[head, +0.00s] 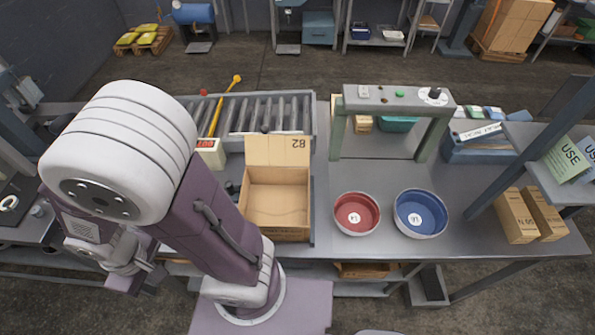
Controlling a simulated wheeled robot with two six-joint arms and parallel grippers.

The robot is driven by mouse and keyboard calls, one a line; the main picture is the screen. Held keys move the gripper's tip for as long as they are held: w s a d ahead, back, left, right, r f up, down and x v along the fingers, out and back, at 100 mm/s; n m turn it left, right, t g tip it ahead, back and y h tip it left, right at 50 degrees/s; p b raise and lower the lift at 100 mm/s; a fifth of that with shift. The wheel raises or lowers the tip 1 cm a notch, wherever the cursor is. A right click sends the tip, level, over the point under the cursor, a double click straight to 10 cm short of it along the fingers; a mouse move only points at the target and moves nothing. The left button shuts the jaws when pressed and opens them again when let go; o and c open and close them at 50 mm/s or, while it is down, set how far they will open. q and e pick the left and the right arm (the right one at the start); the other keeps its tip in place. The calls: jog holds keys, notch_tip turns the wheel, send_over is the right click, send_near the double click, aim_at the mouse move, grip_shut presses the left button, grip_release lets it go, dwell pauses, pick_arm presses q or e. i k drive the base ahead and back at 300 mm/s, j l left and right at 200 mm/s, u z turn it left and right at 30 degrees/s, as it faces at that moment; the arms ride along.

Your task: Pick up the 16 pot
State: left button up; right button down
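A blue pot (421,213) with a white round label stands upright on the grey workbench (375,180), right of centre. Its label is small and seems to read 16. A red pot (356,213) with a similar label, seemingly 14, stands just left of it, a small gap apart. Both look empty apart from the labels. My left arm is folded at the left of the view. Its wrist and gripper end (140,272) hang low at the left, far from both pots. The fingers are too unclear to read. My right gripper is not in view.
An open cardboard box (277,204) stands left of the red pot, close to my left arm. A grey frame (397,98) stands behind the pots. Two cartons (515,217) and a slanted post (520,160) stand at the right. A roller conveyor (260,113) lies behind the box.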

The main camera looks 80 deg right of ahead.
aim_at(419, 213)
jog(key=k+j+u, duration=0.1)
jog(key=u, duration=0.85)
jog(key=z, duration=0.6)
jog(key=j+z, duration=0.1)
jog(key=z, duration=0.5)
jog(key=k+z, duration=0.1)
jog(key=z, duration=1.1)
jog(key=k+z, duration=0.1)
jog(key=z, duration=1.05)
jog(key=l+z, duration=0.1)
jog(key=z, duration=0.5)
jog(key=k+l+z, duration=0.1)
jog(key=z, duration=0.5)
jog(key=i+l+u, duration=0.15)
jog(key=u, duration=0.35)
jog(key=l+u, duration=0.45)
jog(key=i+l+u, duration=0.1)
jog(key=u, duration=0.4)
jog(key=l, duration=0.1)
